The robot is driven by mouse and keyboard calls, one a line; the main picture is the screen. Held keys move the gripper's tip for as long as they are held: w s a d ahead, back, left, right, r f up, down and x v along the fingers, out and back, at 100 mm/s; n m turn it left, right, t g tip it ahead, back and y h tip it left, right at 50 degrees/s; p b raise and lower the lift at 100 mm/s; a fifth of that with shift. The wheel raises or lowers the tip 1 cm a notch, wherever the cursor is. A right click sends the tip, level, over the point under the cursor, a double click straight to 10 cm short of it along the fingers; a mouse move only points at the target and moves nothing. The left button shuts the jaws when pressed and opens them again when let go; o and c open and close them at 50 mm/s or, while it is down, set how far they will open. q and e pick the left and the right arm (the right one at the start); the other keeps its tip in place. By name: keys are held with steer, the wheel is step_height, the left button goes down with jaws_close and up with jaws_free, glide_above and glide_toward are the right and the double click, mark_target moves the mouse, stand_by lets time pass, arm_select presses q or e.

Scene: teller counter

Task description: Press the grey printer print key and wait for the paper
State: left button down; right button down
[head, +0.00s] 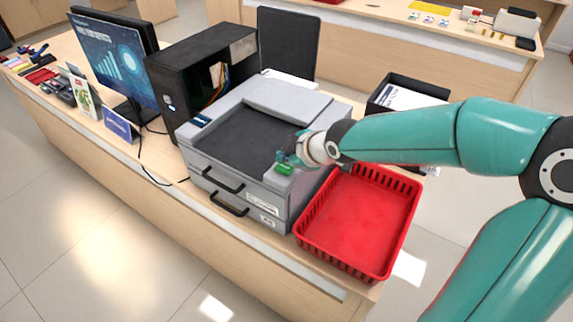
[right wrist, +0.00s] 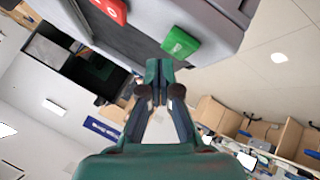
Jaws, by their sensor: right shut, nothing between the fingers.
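The grey printer (head: 235,160) stands on the counter, with a dark recessed top, a raised grey lid part and two drawer handles on its front. A green key (head: 284,169) sits on its front right corner; in the right wrist view the green key (right wrist: 180,43) shows near a red key (right wrist: 108,10) with white marks. My right gripper (head: 288,158) is shut and empty, its tips close by the green key. Whether they touch it I cannot tell. The gripper also shows in the wrist view (right wrist: 158,72). My left gripper is not in view.
An empty red basket (head: 355,222) stands right beside the printer, under my right arm. A black computer case (head: 190,85) and a monitor (head: 115,60) stand to the left. A black tray with papers (head: 400,97) lies behind my arm.

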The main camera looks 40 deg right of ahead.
mark_target(286, 169)
stand_by(0.8)
steer(key=shift+s+f+b, duration=0.15)
steer(key=shift+f+b, duration=0.25)
steer(key=shift+b, duration=0.15)
steer(key=shift+f+b, duration=0.45)
steer(key=shift+b, duration=0.1)
stand_by(0.6)
stand_by(0.3)
steer(key=shift+r+p, duration=0.5)
steer(key=shift+r, duration=0.4)
steer(key=shift+r+p, duration=1.6)
steer(key=shift+r, duration=0.95)
steer(key=shift+f, duration=0.1)
